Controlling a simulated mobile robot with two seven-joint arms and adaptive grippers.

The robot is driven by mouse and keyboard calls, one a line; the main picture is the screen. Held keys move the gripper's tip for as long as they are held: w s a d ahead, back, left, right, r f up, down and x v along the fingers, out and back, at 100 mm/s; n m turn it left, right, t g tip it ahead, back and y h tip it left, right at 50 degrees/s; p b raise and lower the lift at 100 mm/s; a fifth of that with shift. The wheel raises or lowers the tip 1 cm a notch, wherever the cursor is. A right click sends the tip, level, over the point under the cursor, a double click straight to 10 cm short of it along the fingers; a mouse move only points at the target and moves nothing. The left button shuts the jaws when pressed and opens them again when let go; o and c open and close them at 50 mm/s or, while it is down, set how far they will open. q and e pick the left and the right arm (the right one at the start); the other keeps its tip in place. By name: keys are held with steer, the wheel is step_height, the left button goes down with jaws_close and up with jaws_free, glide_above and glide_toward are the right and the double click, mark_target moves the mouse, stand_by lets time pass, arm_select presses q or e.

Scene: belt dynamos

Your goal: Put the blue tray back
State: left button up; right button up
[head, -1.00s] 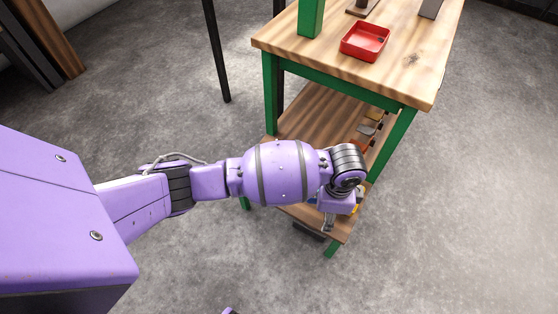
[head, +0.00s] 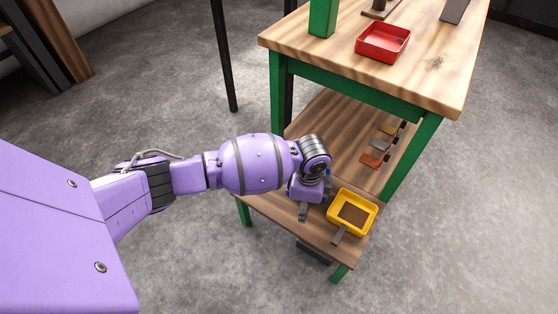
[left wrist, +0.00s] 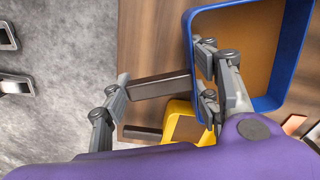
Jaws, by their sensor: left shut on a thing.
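The blue tray (left wrist: 262,104) shows in the left wrist view, with a brown floor and a dark handle (left wrist: 160,85) out to the left. My left gripper (left wrist: 162,64) is shut on the blue tray at its handle side, one finger by the handle's end and one at the tray wall. In the head view my left gripper (head: 303,211) is over the lower shelf (head: 270,207). It hides most of the blue tray there; only slivers of blue show. I cannot tell whether the tray touches the shelf. My right gripper is not in view.
A yellow tray (head: 331,222) with a handle sits on the lower shelf, just right of my gripper. Small coloured pieces (head: 371,159) lie farther back on the shelf. A red tray (head: 372,54) stands on the bench top (head: 420,85). Green legs (head: 412,155) frame the shelf.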

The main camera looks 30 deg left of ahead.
arm_select(q)
step_height(320, 180, down, 3)
steer(key=shift+w+f+b, duration=0.1)
steer(key=shift+b, duration=0.4)
steer(key=o, duration=1.4)
steer(key=shift+r, duration=0.2)
steer(key=shift+r+p, duration=0.3)
steer(key=shift+r, duration=0.05)
step_height(320, 180, up, 10)
steer(key=p, duration=0.4)
steer(key=shift+r+p, duration=0.4)
steer(key=shift+r, duration=0.25)
